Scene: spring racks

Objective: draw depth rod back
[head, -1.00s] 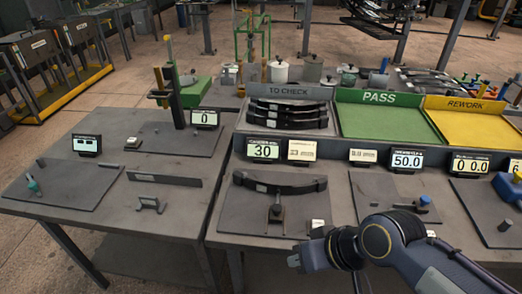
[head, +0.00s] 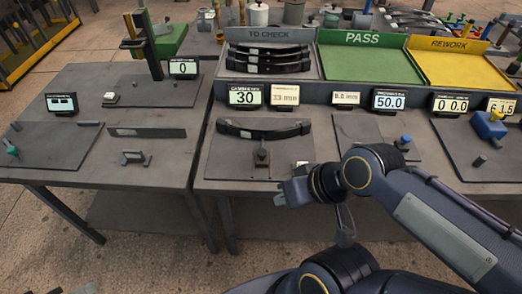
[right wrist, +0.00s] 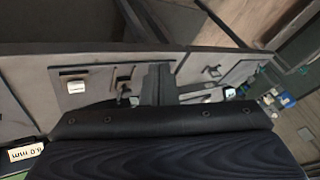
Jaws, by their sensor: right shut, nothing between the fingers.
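A small dark upright gauge piece (head: 262,156) stands on a grey plate (head: 222,165) in front of a black curved leaf spring (head: 285,132). I cannot tell for sure whether it is the depth rod. A display reading 30 (head: 246,95) stands behind. Another plate to the right has a blue-topped piece (head: 405,140) on it. My right gripper (head: 284,196) is shut and empty, just in front of the first plate's right edge, apart from the gauge piece. In the right wrist view the gripper's dark parts (right wrist: 157,85) cover part of the bench. My left gripper is out of view.
Behind the displays stand the to-check rack (head: 228,68) with several springs, the green pass tray (head: 365,68) and the yellow rework tray (head: 450,70). A small white block (head: 302,164) lies beside the gauge piece. The left bench holds other plates and brackets (head: 135,158).

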